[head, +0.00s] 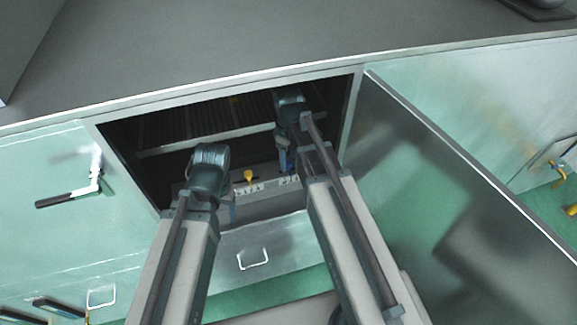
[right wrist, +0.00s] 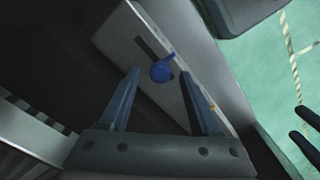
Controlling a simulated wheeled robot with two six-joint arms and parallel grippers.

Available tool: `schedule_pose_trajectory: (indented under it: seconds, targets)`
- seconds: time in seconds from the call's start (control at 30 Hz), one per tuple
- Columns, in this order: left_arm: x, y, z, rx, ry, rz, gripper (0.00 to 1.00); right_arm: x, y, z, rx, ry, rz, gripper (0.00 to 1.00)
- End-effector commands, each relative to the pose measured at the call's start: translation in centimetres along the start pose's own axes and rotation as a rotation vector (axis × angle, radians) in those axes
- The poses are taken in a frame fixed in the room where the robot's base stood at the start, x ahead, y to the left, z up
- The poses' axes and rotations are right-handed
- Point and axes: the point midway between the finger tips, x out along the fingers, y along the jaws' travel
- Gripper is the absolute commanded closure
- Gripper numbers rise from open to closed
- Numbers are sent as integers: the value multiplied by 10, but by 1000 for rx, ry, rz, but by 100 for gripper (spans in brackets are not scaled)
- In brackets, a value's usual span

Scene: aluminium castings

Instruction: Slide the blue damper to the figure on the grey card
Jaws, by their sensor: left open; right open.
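The blue damper (right wrist: 162,71) is a round blue knob on a pale plate with a dark straight slot, seen in the right wrist view. My right gripper (right wrist: 161,74) is open, with one finger on each side of the knob; I cannot tell whether they touch it. In the head view my right gripper (head: 284,152) is inside the cabinet opening, near a blue part (head: 287,164). My left gripper (head: 229,211) is lower and to the left at the opening, its fingers mostly hidden; two dark fingers, apparently its own, show in the right wrist view (right wrist: 303,133). I cannot make out the grey card.
A yellow knob (head: 248,175) stands on a white marked strip (head: 250,189) inside the cabinet. The open door (head: 430,190) stands to the right of my arms. A lever handle (head: 80,190) sticks out from the left panel. The counter (head: 260,45) overhangs the opening.

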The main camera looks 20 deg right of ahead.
Motion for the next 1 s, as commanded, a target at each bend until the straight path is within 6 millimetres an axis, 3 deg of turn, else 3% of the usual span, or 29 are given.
schedule_pose_trajectory:
  seconds: [0.1,0.4,0.73,1.0]
  targets:
    - [11,1,-1,-1,0,0,36,11,0,0,0,0,0,36]
    - [10,1,-1,-1,0,0,36,10,0,0,0,0,0,38]
    - [10,1,-1,-1,0,0,36,10,0,0,0,0,0,97]
    - [10,1,-1,-1,0,0,36,10,0,0,0,0,0,100]
